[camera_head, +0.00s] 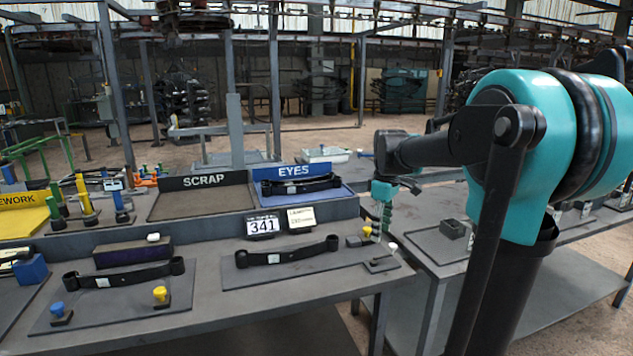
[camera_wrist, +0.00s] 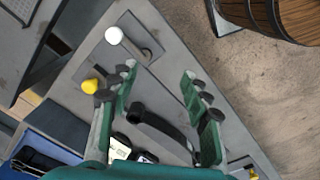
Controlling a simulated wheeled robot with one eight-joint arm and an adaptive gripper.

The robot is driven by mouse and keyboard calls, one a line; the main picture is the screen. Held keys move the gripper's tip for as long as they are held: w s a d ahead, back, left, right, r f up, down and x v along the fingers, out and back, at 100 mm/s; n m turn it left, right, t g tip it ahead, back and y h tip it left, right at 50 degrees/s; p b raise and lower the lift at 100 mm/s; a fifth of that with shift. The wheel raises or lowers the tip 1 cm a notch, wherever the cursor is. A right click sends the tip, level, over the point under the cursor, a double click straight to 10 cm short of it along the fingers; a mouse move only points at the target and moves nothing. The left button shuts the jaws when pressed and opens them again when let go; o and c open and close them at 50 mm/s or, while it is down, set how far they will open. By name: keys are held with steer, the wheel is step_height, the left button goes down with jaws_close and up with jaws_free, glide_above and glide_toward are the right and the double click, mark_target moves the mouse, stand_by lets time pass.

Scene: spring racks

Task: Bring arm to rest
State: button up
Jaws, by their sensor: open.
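My arm reaches in from the right in the head view, and its gripper (camera_head: 384,207) hangs above the right end of the near bench. In the wrist view my gripper (camera_wrist: 160,84) has its green fingers wide apart with nothing held between them. A dark leaf spring (camera_head: 287,252) lies on a grey mat on the bench, to the left of and below my gripper. Part of it shows between the fingers in the wrist view (camera_wrist: 158,128), on the surface beyond them.
A blue EYES tray (camera_head: 342,196) holding a spring and an empty SCRAP tray (camera_head: 170,207) stand behind. Another spring (camera_head: 125,275) lies at left. White-knobbed (camera_wrist: 113,35) and yellow-knobbed (camera_wrist: 91,86) posts stand near my fingers. A wooden barrel (camera_wrist: 293,18) is on the floor.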

steer(key=s+f+m+t, duration=0.3)
steer(key=s+f+m, duration=0.7)
steer(key=s+f, duration=0.9)
steer(key=shift+s+d+m+t, duration=0.3)
steer(key=shift+s+m, duration=0.1)
steer(key=shift+s, duration=0.3)
